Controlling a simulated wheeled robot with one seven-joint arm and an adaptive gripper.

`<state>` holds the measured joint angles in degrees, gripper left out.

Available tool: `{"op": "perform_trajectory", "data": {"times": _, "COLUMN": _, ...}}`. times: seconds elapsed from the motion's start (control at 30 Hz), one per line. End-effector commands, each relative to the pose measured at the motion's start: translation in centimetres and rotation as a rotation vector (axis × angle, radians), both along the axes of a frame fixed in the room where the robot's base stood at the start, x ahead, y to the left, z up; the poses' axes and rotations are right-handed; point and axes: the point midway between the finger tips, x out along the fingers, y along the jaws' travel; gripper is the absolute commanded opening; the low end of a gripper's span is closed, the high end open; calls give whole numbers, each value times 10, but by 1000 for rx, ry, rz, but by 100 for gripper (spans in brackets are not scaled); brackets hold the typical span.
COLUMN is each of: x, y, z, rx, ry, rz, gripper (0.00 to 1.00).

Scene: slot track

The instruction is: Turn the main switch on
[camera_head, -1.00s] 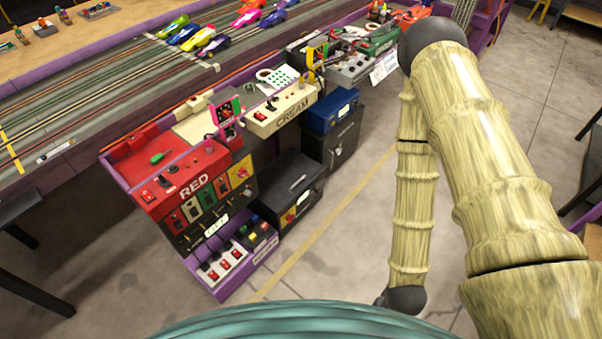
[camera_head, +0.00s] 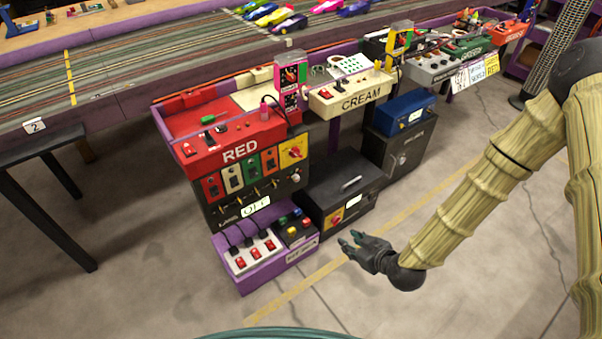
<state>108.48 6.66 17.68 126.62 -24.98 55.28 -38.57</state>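No switch label that I can read says "main". A yellow plate with a red knob (camera_head: 337,217) is on the front of a low dark box (camera_head: 352,192). A similar yellow plate with a red knob (camera_head: 294,151) is at the right end of the RED station panel (camera_head: 238,155). A power strip with red rocker switches (camera_head: 254,251) lies on the purple bottom shelf. My gripper (camera_head: 347,244) is in front of the dark box, apart from it, pointing left. Its dark fingers are spread, and nothing shows between them.
A small box with coloured buttons (camera_head: 294,228) sits beside the power strip. A blue box (camera_head: 402,113) stands on a black cabinet (camera_head: 396,151) further right. A black-legged table (camera_head: 40,150) is at the left. The floor in front is clear.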

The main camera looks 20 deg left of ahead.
Motion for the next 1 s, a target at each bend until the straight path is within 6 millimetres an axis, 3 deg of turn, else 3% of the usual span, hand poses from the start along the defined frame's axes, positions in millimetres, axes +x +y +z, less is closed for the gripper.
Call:
{"op": "perform_trajectory", "data": {"times": 0.07, "x": 25, "y": 22, "z": -5, "rx": 20, "ry": -119, "rz": 59, "gripper": 30}}
{"op": "perform_trajectory", "data": {"times": 0.2, "x": 63, "y": 57, "z": 14, "rx": 42, "ry": -331, "rz": 154, "gripper": 30}}
{"op": "perform_trajectory", "data": {"times": 0.4, "x": 104, "y": 99, "z": 50, "rx": 61, "ry": -630, "rz": 253, "gripper": 30}}
{"op": "perform_trajectory", "data": {"times": 0.7, "x": 129, "y": 127, "z": 90, "rx": 64, "ry": -878, "rz": 309, "gripper": 30}}
{"op": "perform_trajectory", "data": {"times": 1.0, "x": 145, "y": 147, "z": 94, "rx": 65, "ry": -899, "rz": 313, "gripper": 30}}
